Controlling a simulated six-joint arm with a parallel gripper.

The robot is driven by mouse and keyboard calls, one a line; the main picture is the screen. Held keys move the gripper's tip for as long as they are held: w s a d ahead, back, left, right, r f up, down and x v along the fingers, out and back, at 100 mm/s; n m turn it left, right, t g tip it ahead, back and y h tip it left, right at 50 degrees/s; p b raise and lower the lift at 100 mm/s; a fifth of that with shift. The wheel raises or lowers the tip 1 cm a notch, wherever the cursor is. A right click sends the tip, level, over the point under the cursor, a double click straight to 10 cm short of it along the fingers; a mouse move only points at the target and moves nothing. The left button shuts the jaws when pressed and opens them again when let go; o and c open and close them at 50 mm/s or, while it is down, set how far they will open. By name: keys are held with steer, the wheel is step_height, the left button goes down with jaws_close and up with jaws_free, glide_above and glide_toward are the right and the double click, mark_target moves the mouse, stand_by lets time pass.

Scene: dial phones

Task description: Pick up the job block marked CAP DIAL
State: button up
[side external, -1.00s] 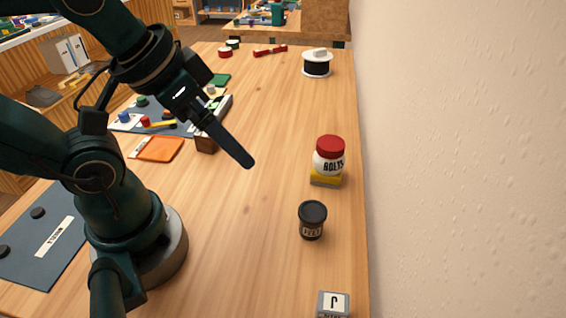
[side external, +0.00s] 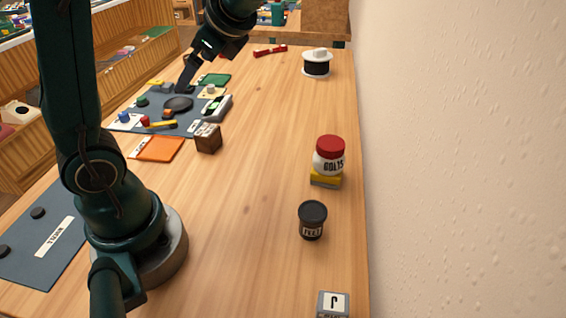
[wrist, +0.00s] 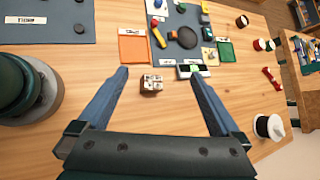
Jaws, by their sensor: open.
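A brown wooden block (side external: 208,141) with a pale marked label on top stands on the table; its marks are too small to read, so I cannot tell whether it says CAP DIAL. In the wrist view this block (wrist: 151,84) appears between the two fingers, beyond and apart from them, nearer the left one. My gripper (wrist: 160,74) is open and empty. In the side view my gripper (side external: 184,86) points down, appearing in front of the far part of the blue-grey mat.
The mat (side external: 128,111) holds several coloured parts and a dark disc. A grey labelled piece (side external: 217,107) and an orange pad (side external: 157,148) are close to the block. A red-lidded jar (side external: 329,155), a black pot (side external: 312,220) and a grey block (side external: 333,304) stand right. Mid-table is clear.

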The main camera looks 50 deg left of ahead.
mark_target(210, 132)
steer(key=w+a+m+g+y, duration=0.2)
steer(key=a+m+y, duration=0.1)
steer(key=a, duration=0.2)
steer(key=shift+g, duration=0.3)
step_height(210, 132, down, 18)
steer(key=shift+s+r, duration=0.1)
steer(key=shift+r, duration=0.05)
steer(key=shift+x, duration=2.4)
steer(key=c, duration=1.3)
steer(key=shift+r, duration=0.15)
